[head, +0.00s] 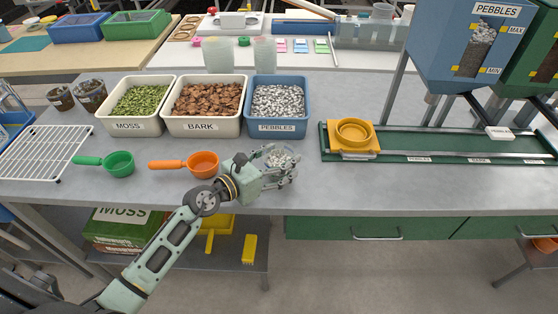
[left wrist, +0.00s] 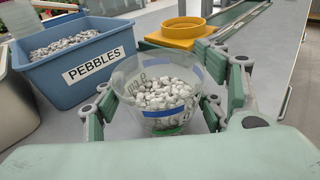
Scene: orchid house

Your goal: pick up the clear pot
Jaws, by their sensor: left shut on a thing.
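The clear pot (left wrist: 128,100) is see-through, with blue bands and white pebbles (left wrist: 163,94) inside. It stands upright between the fingers of my left gripper (left wrist: 163,112), which is shut on it. In the head view my left gripper (head: 281,174) holds the clear pot (head: 283,154) over or on the grey bench (head: 345,190), right of the orange scoop and in front of the pebbles bin. The pot's base is partly hidden, so I cannot tell if it touches the bench. My right gripper is not in view.
Behind stand bins of moss (head: 137,126), bark (head: 202,125) and pebbles (head: 278,129). A green scoop (head: 119,164) and an orange scoop (head: 203,164) lie left. A yellow ring holder (head: 350,139) sits on the green rail (head: 430,157) at right, below the pebbles hopper (head: 440,62).

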